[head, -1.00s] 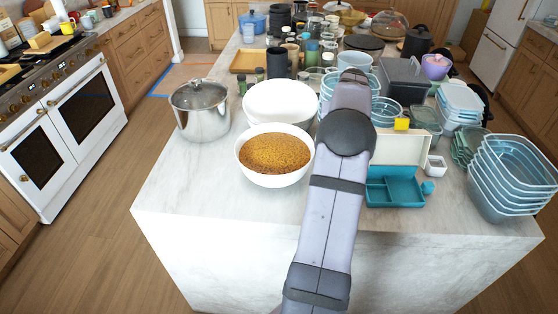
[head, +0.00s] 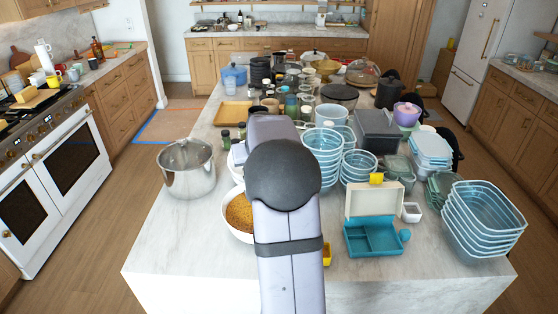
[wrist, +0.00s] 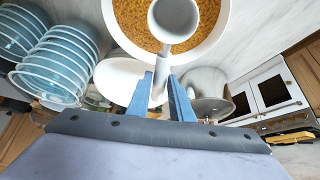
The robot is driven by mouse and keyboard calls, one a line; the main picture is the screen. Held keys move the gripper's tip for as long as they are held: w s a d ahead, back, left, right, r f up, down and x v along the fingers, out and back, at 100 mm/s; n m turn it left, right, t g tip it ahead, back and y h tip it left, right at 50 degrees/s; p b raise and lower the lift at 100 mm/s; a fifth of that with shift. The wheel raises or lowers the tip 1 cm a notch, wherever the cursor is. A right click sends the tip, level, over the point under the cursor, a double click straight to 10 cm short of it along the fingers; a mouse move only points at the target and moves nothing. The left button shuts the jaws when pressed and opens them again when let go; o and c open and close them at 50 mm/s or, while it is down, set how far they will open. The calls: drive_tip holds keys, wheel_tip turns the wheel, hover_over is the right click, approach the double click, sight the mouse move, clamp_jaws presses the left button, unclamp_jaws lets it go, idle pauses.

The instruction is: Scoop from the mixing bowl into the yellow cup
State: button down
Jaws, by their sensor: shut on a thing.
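The white mixing bowl (head: 238,231) holds golden-brown grains and stands on the island, partly hidden by my arm in the head view. In the wrist view the mixing bowl (wrist: 222,38) is at the top. My gripper (wrist: 159,82) is shut on the handle of a grey scoop (wrist: 174,18). The scoop's round end shows over the grains; I cannot tell whether it touches them or holds any. A yellow thing (head: 327,254), perhaps the yellow cup, shows just right of my arm near the island's front, mostly hidden. My gripper is hidden in the head view.
Stacked blue-rimmed bowls (head: 323,150), an open teal box (head: 372,238) and nested containers (head: 482,225) stand to the right. Another white bowl (wrist: 118,82) is beside the mixing bowl. The island's front left is clear.

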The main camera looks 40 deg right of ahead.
drive_tip(key=f, duration=0.2)
drive_tip(key=s+a+f, duration=0.1)
drive_tip(key=shift+f, duration=0.35)
drive_tip(key=shift+w+d+r+t+h, duration=0.2)
drive_tip(key=shift+w+d+r, duration=0.1)
drive_tip(key=shift+w+d, duration=0.25)
drive_tip(key=shift+w+d+r+t+h, duration=0.2)
drive_tip(key=shift+w+d+r, duration=0.1)
drive_tip(key=shift+w+d, duration=0.25)
drive_tip(key=shift+b, duration=0.4)
wheel_tip(320, 180, down, 12)
drive_tip(key=b, duration=1.1)
drive_tip(key=shift+f, duration=0.25)
drive_tip(key=shift+r, duration=0.15)
idle(0.8)
drive_tip(key=shift+r, duration=0.3)
